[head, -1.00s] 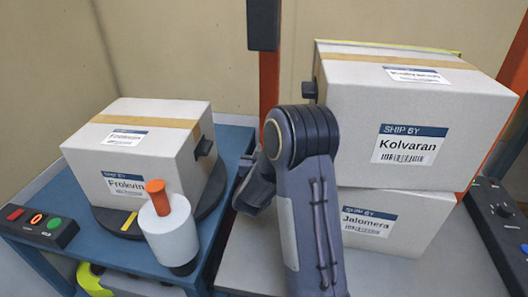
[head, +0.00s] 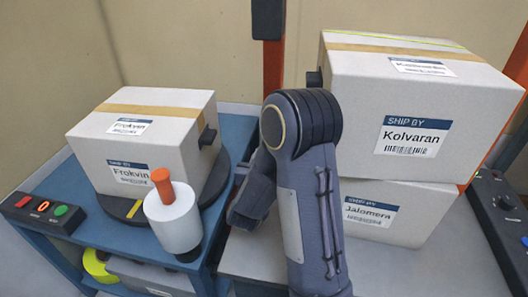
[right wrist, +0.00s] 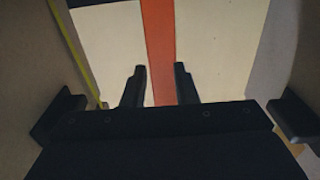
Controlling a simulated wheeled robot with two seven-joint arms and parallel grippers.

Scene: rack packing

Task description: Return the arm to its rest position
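One of my arms rises at the lower middle of the head view, its elbow in front of the right-hand boxes and its lower link pointing down and left. No gripper fingers can be made out in the head view. In the right wrist view, my right gripper (right wrist: 160,86) has its two dark fingers apart, with nothing between them but an orange post (right wrist: 158,40) and pale wall behind. My left gripper is in neither view.
The Frokvin box (head: 142,150) sits on a round plate on the blue table (head: 60,185), beside a white cylinder (head: 173,222) with an orange top. The Kolvaran box (head: 400,100) rests on the Jalomera box (head: 400,210). Control panels (head: 42,213) (head: 497,210) flank both sides.

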